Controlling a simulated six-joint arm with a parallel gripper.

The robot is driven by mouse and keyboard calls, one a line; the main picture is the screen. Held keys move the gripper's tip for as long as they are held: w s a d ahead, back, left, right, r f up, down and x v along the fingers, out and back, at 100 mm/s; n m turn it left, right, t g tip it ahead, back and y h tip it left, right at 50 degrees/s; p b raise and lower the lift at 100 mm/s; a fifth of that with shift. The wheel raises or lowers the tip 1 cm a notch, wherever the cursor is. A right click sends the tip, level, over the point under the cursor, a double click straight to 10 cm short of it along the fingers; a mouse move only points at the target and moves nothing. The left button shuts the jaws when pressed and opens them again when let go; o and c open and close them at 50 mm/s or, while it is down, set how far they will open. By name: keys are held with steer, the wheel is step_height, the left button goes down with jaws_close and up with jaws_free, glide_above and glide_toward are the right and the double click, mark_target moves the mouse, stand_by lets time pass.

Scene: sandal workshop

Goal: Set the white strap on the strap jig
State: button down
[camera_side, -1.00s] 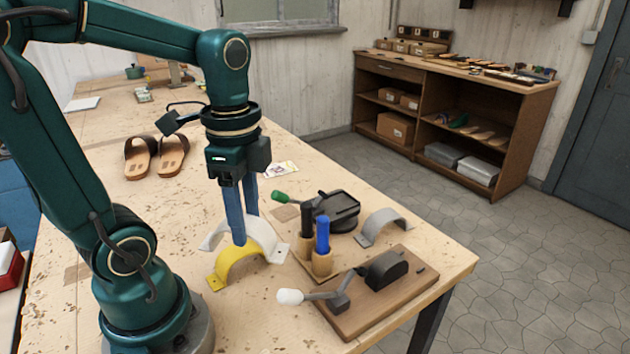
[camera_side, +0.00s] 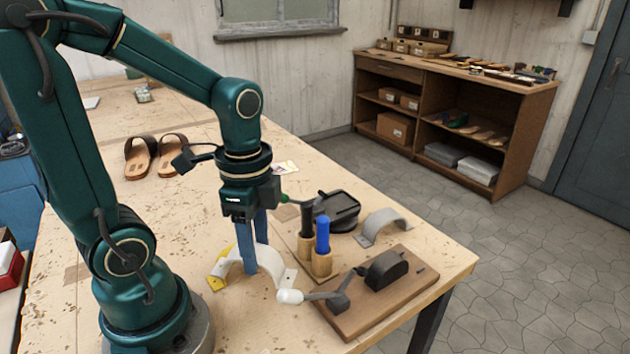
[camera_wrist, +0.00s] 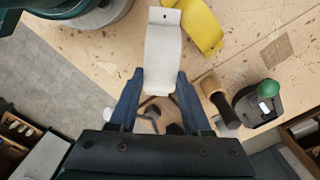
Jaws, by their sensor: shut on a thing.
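The white strap (camera_side: 271,262) is a curved band with flat ends. My gripper (camera_side: 256,270) is shut on it, and it also shows between the two blue fingers in the wrist view (camera_wrist: 163,60). In the side view it is in front of the yellow strap; I cannot tell how far it is above the table. A wooden jig board (camera_side: 375,318) lies to the right, with a dark rounded form (camera_side: 386,268) and a lever with a white handle (camera_side: 290,296). No strap lies over that form. The white handle is close to the strap's near end in the picture.
The yellow strap (camera_side: 218,272) is partly hidden by the white one. Blue-handled (camera_side: 322,234) and black-handled (camera_side: 307,222) tools stand in wooden holders beside the jig. Behind are a black fixture (camera_side: 338,208) with a green-handled lever and a grey strap (camera_side: 384,224). Sandals (camera_side: 155,155) lie at far left.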

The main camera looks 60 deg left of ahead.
steer(key=shift+f, duration=0.45)
steer(key=shift+c, duration=1.8)
jaws_free()
steer(key=shift+r, duration=0.15)
step_height(320, 180, up, 13)
steer(key=d+f+n+t, duration=0.4)
steer(key=f+n+t, duration=0.1)
steer(key=n, duration=0.4)
steer(key=shift+s+d+f+t, duration=0.15)
steer(key=shift+s+f+t, duration=0.05)
steer(key=shift+f+t, duration=0.1)
steer(key=shift+o, duration=0.6)
